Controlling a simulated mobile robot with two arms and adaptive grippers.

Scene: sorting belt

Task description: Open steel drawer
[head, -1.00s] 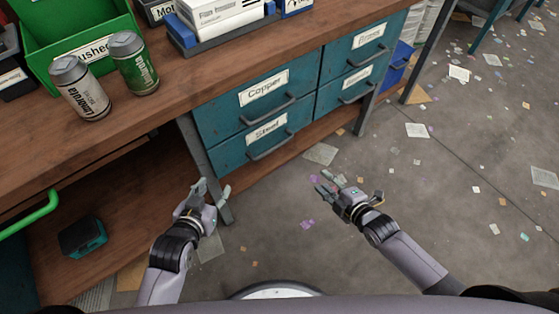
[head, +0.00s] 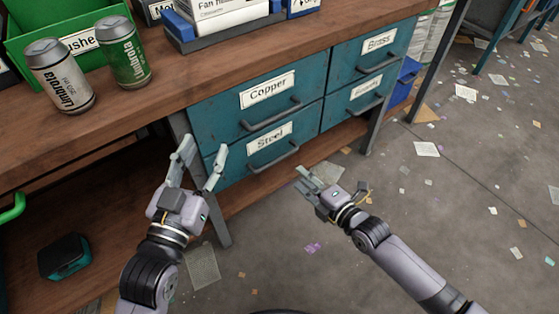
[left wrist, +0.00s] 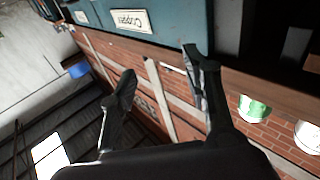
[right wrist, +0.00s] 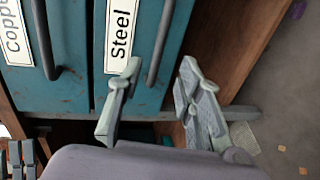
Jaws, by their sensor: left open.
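The steel drawer (head: 236,168) is the teal lower-left drawer of the cabinet under the bench. It is shut, with a white "Steel" label and a grey bar handle (head: 273,157). My left gripper (head: 203,153) is open and empty, to the left of the steel drawer's handle in the head view. My right gripper (head: 303,180) is open and empty, a little below and right of that handle in the head view. In the right wrist view the steel handle (right wrist: 161,42) shows ahead of the gap between the open fingers, not gripped.
The copper drawer (head: 228,107) is above, and the brass drawer (head: 345,68) is to the right; both are shut. A bench leg (head: 215,215) stands by my left gripper. Cans and a green bin (head: 30,20) are on the bench.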

